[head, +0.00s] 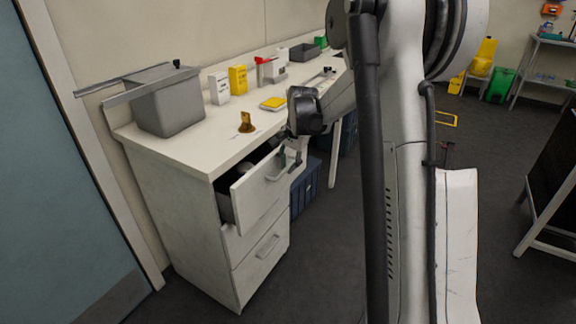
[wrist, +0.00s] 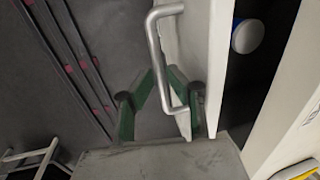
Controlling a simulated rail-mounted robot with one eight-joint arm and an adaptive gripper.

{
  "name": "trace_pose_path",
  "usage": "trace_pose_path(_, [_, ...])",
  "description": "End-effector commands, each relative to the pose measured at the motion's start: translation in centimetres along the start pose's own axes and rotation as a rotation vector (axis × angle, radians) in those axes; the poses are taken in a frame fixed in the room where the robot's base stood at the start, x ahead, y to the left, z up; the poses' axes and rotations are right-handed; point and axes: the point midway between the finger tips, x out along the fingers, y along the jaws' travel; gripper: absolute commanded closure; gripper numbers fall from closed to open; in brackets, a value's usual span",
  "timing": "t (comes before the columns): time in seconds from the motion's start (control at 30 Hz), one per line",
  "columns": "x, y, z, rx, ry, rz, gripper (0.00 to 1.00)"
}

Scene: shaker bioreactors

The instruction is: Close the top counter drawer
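The top counter drawer (head: 262,187) stands partly pulled out of the white cabinet, with its dark interior showing behind the front. Its metal bar handle (wrist: 158,45) shows in the wrist view on the outer face of the white drawer front (wrist: 196,40). My gripper (wrist: 160,78), with green fingers, is at the handle outside the drawer front. Its fingertips are apart, with the bar seen between them; whether they touch it is unclear. In the head view my gripper (head: 288,158) is partly hidden behind my wrist at the handle.
A round white-and-blue item (wrist: 247,36) lies in the drawer. The lower drawer (head: 260,257) looks shut. The white counter (head: 190,150) holds a grey bin (head: 168,103), a small brown item (head: 246,123) and several boxes. Blue crates (head: 304,188) stand under the counter.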

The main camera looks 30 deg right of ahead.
Motion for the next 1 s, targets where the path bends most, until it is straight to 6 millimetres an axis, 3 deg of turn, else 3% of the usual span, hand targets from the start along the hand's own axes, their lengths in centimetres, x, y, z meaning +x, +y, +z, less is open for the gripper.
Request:
trace_pose_path(0.1, [0.0,0.0,0.0,0.000,0.000,0.000,1.00])
trace_pose_path(0.47, [0.0,-0.2,0.0,-0.001,0.000,0.000,1.00])
trace_pose_path(0.73, [0.7,-3.8,0.0,-0.003,0.000,-0.001,1.00])
trace_pose_path(1.0, [0.8,-4.1,0.0,-0.001,0.000,-0.001,1.00])
